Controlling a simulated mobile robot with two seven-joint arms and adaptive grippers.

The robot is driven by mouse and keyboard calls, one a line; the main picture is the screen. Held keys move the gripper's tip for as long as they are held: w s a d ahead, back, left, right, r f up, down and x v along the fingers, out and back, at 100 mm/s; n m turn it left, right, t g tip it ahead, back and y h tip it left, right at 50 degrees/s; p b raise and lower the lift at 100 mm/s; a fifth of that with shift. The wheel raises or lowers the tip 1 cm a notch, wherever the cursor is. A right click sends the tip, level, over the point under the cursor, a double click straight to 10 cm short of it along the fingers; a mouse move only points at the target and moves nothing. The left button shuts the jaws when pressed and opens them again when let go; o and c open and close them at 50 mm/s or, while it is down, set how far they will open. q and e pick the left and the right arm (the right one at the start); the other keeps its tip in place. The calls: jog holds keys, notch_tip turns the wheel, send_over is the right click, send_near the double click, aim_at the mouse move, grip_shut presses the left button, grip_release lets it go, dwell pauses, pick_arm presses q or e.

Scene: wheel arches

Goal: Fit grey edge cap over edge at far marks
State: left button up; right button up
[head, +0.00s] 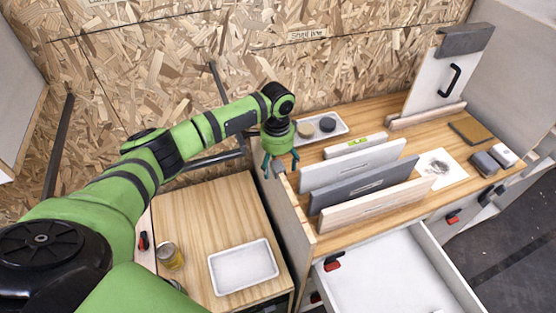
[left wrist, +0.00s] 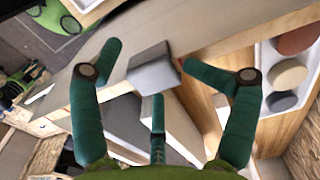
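The grey edge cap (left wrist: 152,68) sits at the top edge of the upright side panel (left wrist: 215,32) in the left wrist view; how fully it straddles the edge I cannot tell. Small red marks show on the edge close beside the cap. My left gripper (left wrist: 168,70) is open, with its green fingers on either side of the cap and clear gaps to it. In the head view my left gripper (head: 281,164) hangs over the far end of the side panel (head: 294,217), and the cap (head: 278,167) shows small between the fingers. My right gripper is not in view.
Upright boards (head: 350,165) stand on the bench right of the panel. A white tray (head: 338,119) with round pieces lies behind them. An open drawer (head: 355,290) juts out in front. The lower table (head: 205,215) left of the panel holds a tray and a jar.

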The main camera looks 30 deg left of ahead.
pick_arm(q)
jog(key=shift+s+f, duration=0.15)
jog(key=shift+f, duration=0.15)
jog(key=shift+r, duration=0.1)
